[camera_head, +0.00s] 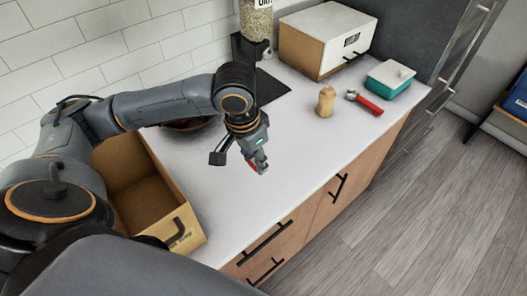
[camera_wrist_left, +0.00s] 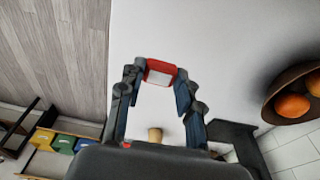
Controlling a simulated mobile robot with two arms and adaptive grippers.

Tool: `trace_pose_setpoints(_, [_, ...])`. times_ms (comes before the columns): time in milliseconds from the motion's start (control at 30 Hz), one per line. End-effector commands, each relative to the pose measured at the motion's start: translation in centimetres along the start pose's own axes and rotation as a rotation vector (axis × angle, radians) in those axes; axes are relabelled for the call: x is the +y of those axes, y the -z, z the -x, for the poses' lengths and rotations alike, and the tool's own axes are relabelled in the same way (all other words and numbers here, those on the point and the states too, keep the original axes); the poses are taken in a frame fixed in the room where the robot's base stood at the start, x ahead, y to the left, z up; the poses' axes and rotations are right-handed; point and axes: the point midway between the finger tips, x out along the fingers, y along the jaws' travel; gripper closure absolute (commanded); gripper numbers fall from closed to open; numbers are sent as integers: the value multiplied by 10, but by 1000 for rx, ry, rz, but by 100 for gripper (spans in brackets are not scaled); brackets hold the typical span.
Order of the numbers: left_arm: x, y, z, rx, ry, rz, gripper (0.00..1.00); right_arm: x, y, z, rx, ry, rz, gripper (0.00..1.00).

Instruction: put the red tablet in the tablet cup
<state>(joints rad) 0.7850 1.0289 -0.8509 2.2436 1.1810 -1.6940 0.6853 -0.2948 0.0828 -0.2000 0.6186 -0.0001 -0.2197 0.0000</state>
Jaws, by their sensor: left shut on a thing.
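The red tablet, a small red block with a white face, is held between the fingertips of my left gripper (camera_head: 258,168). The red tablet (camera_wrist_left: 160,68) shows best in the left wrist view, with a finger on each side. In the head view only a bit of its red shows at the fingertips, above the white counter. My right gripper is in neither view. I cannot tell for sure which thing is the tablet cup. A small tan jar-like object (camera_head: 326,101) stands upright on the counter, right of my gripper; it also shows between the fingers in the left wrist view (camera_wrist_left: 155,134).
An open cardboard box (camera_head: 188,226) stands at the left. A dark bowl (camera_wrist_left: 276,104) holds oranges. A grain dispenser (camera_head: 256,22), bread box (camera_head: 310,42), red-handled tool (camera_head: 368,105) and teal white-lidded container (camera_head: 388,80) stand farther along. The counter's middle is clear.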

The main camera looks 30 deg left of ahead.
Motion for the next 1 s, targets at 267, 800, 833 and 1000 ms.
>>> trace_pose_setpoints(267, [-38, 38, -47, -4, 0, 3, 82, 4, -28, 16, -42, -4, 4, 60])
trace_pose_setpoints(800, [-56, 52, -108, -2, 1, 0, 82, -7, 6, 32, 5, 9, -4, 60])
trace_pose_setpoints(833, [-56, 52, -110, -1, 1, 0, 82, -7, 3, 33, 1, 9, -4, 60])
trace_pose_setpoints(1000, [-56, 51, -116, 1, 1, -2, 82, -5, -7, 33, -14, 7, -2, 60])
